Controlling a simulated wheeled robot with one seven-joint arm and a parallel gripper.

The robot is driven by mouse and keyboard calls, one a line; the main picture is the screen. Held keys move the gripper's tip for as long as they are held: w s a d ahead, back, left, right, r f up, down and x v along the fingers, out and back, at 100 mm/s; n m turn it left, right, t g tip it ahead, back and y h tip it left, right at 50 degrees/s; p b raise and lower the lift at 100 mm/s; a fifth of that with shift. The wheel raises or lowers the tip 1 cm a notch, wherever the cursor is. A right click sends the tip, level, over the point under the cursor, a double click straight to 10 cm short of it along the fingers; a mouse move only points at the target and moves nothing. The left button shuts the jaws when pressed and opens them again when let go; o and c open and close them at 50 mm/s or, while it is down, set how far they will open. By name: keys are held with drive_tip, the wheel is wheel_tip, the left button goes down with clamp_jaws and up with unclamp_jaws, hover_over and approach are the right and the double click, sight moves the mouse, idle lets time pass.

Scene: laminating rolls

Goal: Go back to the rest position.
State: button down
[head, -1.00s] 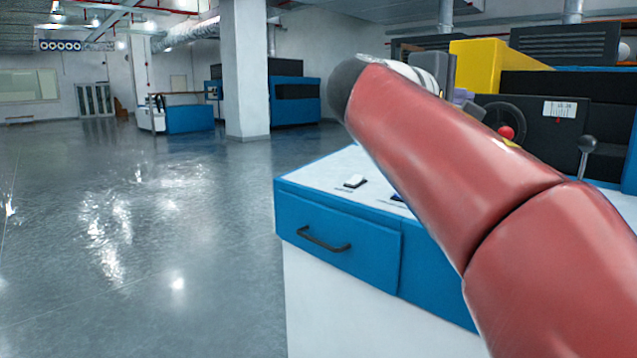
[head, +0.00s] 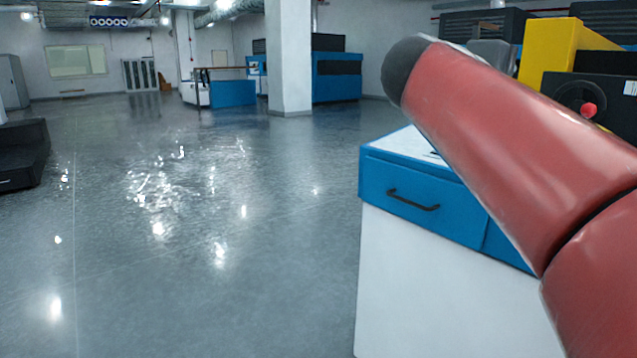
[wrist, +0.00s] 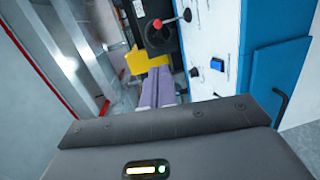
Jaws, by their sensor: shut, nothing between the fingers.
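My gripper (wrist: 160,76) shows in the wrist view as two purple fingers lying side by side beyond the grey wrist housing. They are shut and empty, in the air near the machine and the white worktop. In the head view my red arm reaches from the lower right up across the cabinet, and the gripper is hidden behind it.
A white cabinet with a blue drawer (head: 460,218) stands close at right, partly behind my arm. Behind it is a machine with a yellow part (head: 546,52) and red knob (head: 589,110). A dark platform (head: 22,150) is at far left. Open floor (head: 200,240) lies between.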

drive_tip(key=s+a+f+m+g+y, duration=0.1)
drive_tip(key=s+a+f+y, duration=0.3)
drive_tip(key=f, duration=0.9)
drive_tip(key=s+a+f+m+g+y, duration=0.1)
drive_tip(key=s+a+f+m+y, duration=0.2)
drive_tip(key=s+f, duration=0.6)
drive_tip(key=s+a+f+m+g+y, duration=0.1)
drive_tip(key=s+a+f+y, duration=0.4)
drive_tip(key=f, duration=1.2)
drive_tip(key=shift+s+a+m+y, duration=0.2)
drive_tip(key=shift+s+m+y, duration=0.3)
drive_tip(key=shift+s+y, duration=0.5)
drive_tip(key=shift+w+d+r, duration=0.1)
drive_tip(key=shift+w, duration=0.05)
